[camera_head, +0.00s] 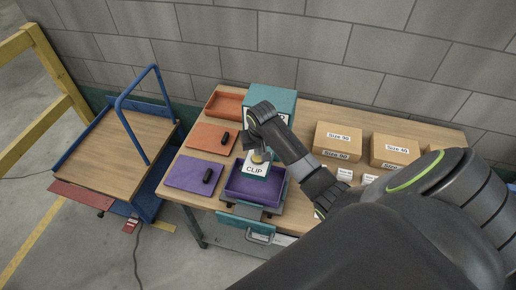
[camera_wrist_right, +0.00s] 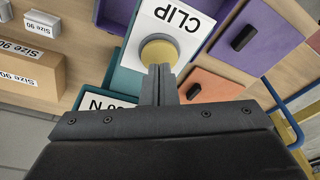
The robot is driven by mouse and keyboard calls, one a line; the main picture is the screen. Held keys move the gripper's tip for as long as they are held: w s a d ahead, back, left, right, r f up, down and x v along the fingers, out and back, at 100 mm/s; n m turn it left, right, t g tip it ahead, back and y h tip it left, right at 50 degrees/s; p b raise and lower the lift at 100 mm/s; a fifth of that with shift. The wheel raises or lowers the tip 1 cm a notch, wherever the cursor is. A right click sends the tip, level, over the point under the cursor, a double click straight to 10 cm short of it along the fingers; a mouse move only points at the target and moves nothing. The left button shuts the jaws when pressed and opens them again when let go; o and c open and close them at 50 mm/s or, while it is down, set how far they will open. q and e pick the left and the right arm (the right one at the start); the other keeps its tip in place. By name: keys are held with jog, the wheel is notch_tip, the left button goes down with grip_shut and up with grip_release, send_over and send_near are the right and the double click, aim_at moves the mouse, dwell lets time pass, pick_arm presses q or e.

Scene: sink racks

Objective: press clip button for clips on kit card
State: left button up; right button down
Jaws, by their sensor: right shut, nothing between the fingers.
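The clip button is a round yellow button (camera_head: 257,157) above a white CLIP label (camera_head: 255,170) on the teal dispenser (camera_head: 272,97). In the right wrist view the button (camera_wrist_right: 160,50) sits just beyond my fingertips. My right gripper (camera_head: 256,147) is shut and empty, its tips at the button; I cannot tell whether they touch it. A purple tray (camera_head: 236,190) is below the label. A purple card (camera_head: 185,176) and an orange card (camera_head: 203,136), each with a black piece on it, lie to the left. My left gripper is out of view.
An orange tray (camera_head: 222,104) stands behind the cards. Cardboard size boxes (camera_head: 337,142) and small white boxes stand at the right of the wooden table. A blue-handled cart (camera_head: 115,150) is at the left. A block wall closes the back.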

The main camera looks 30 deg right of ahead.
jog(key=shift+f, duration=0.85)
jog(key=shift+r, duration=1.05)
jog(key=shift+f, duration=0.85)
dwell(0.4)
jog(key=shift+r, duration=0.85)
jog(key=shift+f, duration=1.05)
jog(key=shift+r, duration=1.05)
